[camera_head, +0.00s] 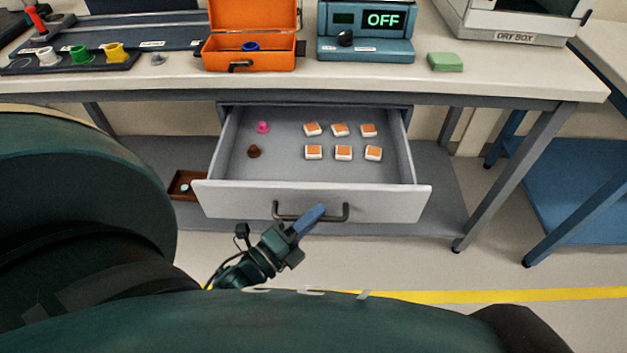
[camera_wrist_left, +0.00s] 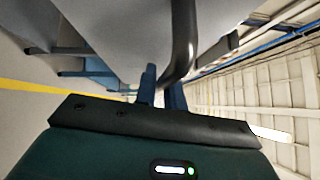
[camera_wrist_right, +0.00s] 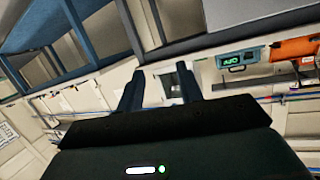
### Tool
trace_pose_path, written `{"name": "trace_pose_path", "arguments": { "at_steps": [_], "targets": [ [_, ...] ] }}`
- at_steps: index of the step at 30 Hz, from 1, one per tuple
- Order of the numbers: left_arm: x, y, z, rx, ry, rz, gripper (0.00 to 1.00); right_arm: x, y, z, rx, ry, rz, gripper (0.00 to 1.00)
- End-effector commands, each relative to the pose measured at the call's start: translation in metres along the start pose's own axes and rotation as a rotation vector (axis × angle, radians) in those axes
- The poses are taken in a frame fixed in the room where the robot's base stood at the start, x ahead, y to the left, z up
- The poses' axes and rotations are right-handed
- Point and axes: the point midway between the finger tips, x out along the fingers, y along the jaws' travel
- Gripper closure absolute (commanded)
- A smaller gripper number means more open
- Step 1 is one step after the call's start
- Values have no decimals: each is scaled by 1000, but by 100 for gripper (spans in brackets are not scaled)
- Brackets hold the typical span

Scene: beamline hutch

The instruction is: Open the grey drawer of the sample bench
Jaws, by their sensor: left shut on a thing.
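The grey drawer (camera_head: 235,199) of the sample bench (camera_head: 500,80) is pulled well out, and its inside shows. It holds a pink piece (camera_head: 263,127), a brown piece (camera_head: 254,151) and several small orange-and-white blocks (camera_head: 343,152). My left gripper (camera_head: 309,217) is shut on the dark bar handle (camera_head: 283,216) at the drawer's front. In the left wrist view the handle (camera_wrist_left: 182,45) runs down between the fingers (camera_wrist_left: 163,88). My right gripper (camera_wrist_right: 160,90) shows only in its own wrist view, with its fingers apart and nothing between them.
On the bench top stand an orange case (camera_head: 250,22), a blue-grey unit (camera_head: 366,45) reading OFF, a green block (camera_head: 445,62) and a dry box (camera_head: 510,25). A brown tray (camera_head: 181,186) sits on the lower shelf. The floor at the right (camera_head: 480,270) is clear.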

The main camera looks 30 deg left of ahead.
Motion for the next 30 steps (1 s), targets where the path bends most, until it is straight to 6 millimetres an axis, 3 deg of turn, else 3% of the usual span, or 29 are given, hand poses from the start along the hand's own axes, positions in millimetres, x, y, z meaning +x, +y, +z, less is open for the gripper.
{"name": "trace_pose_path", "arguments": {
  "at_steps": [9,24,25,30],
  "targets": [
    [-27,-8,-27,1,0,0,100,7,-4,12,13,-50,-8,64],
    [-31,-8,-31,1,2,-1,100,9,-6,10,12,-48,-16,64],
    [-31,-8,-31,1,2,-1,88,8,-6,11,11,-48,-17,64],
    [-31,-8,-31,1,1,-1,74,8,-5,10,7,-48,-17,64]
  ]
}}
